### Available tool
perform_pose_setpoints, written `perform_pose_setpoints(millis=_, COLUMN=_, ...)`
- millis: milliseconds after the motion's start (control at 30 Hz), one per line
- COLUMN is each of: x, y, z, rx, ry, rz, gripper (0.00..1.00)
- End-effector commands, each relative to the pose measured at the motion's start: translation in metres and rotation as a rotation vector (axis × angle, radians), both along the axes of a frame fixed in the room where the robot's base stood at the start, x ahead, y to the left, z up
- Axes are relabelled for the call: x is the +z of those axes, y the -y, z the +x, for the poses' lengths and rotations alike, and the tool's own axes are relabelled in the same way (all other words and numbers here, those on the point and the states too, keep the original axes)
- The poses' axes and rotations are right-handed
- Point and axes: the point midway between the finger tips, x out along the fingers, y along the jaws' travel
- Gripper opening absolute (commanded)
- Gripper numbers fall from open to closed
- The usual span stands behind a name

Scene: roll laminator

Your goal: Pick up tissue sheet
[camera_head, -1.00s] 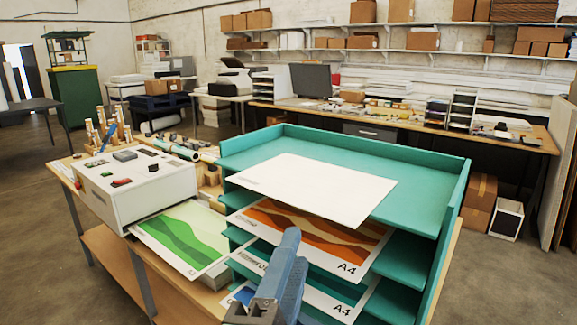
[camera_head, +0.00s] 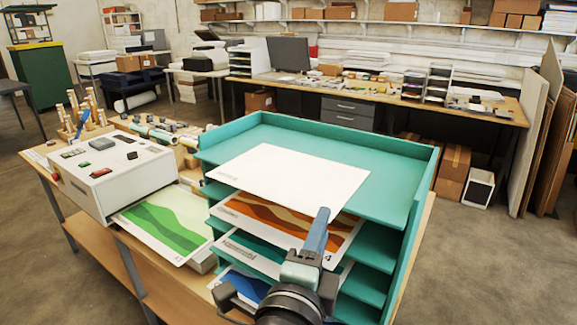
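A plain white sheet (camera_head: 290,181), which I take to be the tissue sheet, lies flat on the top shelf of the teal tray rack (camera_head: 330,131). Its front part sticks out past the shelf's front edge. A small grey print at its left corner is too small to read. My gripper (camera_head: 272,251) is in front of the rack, at the lower middle of the head view. Its fingers look spread apart with nothing between them. One finger stands up near the sheet's front right edge, with no clear contact. My gripper covers parts of the lower sheets.
Lower shelves hold an orange-patterned sheet (camera_head: 262,217), a white sheet (camera_head: 240,250) and a blue one (camera_head: 245,284), all jutting forward. A white laminator (camera_head: 112,175) stands at left, with a green sheet (camera_head: 160,222) at its front. Open floor lies at right.

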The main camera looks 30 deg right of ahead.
Motion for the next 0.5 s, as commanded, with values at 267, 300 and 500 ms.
perform_pose_setpoints(millis=267, x=-0.001, y=0.026, z=0.019, rx=0.000, ry=-0.002, rz=0.001, gripper=0.38)
perform_pose_setpoints(millis=300, x=-0.001, y=0.027, z=0.020, rx=0.001, ry=-0.001, rz=0.001, gripper=0.38)
perform_pose_setpoints(millis=500, x=-0.003, y=0.027, z=0.021, rx=0.002, ry=0.000, rz=0.000, gripper=0.38)
